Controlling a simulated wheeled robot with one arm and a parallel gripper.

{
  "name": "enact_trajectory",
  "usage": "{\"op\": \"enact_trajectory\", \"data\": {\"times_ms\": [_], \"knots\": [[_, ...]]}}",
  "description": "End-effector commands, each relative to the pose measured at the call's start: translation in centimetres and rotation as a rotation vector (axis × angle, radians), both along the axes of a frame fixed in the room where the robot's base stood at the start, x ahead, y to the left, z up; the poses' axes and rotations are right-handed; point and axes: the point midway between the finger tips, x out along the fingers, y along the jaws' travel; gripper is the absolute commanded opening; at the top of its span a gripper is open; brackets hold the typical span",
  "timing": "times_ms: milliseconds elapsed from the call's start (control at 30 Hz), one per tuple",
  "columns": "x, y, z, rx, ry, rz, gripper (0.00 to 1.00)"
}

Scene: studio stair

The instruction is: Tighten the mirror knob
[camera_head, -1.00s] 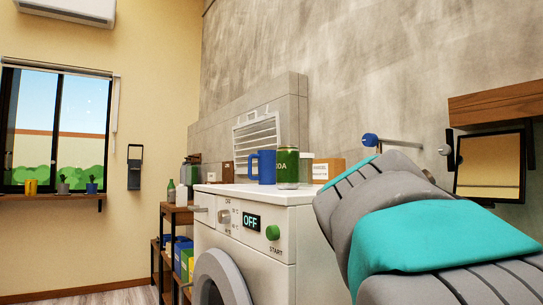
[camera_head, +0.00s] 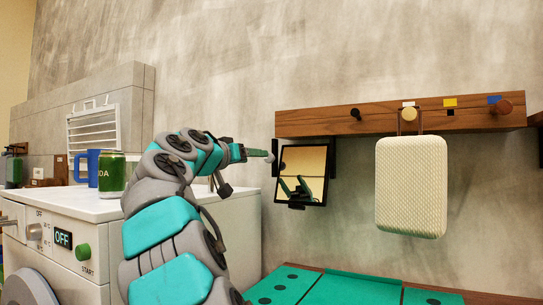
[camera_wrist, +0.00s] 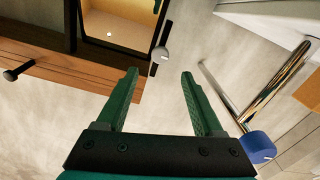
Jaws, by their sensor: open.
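The mirror (camera_head: 304,174) is a dark-framed tilting panel on the wall, below the left end of a wooden rail. Its small pale grey knob (camera_head: 270,157) is on its left side. In the wrist view, the knob (camera_wrist: 160,54) sits beside the dark mirror frame (camera_wrist: 113,42), just beyond my fingertips. My gripper (camera_head: 262,153) points at the knob from the left. The wrist view shows its two green fingers (camera_wrist: 160,76) spread and empty, with the knob ahead of the gap between them. No contact is visible.
A wooden peg rail (camera_head: 375,118) holds a hanging cream case (camera_head: 411,187) right of the mirror. A washing machine (camera_head: 60,240) with a green can (camera_head: 112,175) stands left. A metal bar with a blue end (camera_wrist: 257,147) lies close to my right finger in the wrist view.

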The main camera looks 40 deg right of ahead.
Motion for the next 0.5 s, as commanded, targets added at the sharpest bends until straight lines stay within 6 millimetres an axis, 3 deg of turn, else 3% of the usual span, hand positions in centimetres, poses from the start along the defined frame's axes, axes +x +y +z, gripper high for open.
{"op": "enact_trajectory", "data": {"times_ms": [500], "knots": [[2.5,-5.9,-0.1,0.004,0.004,0.000,0.69]]}}
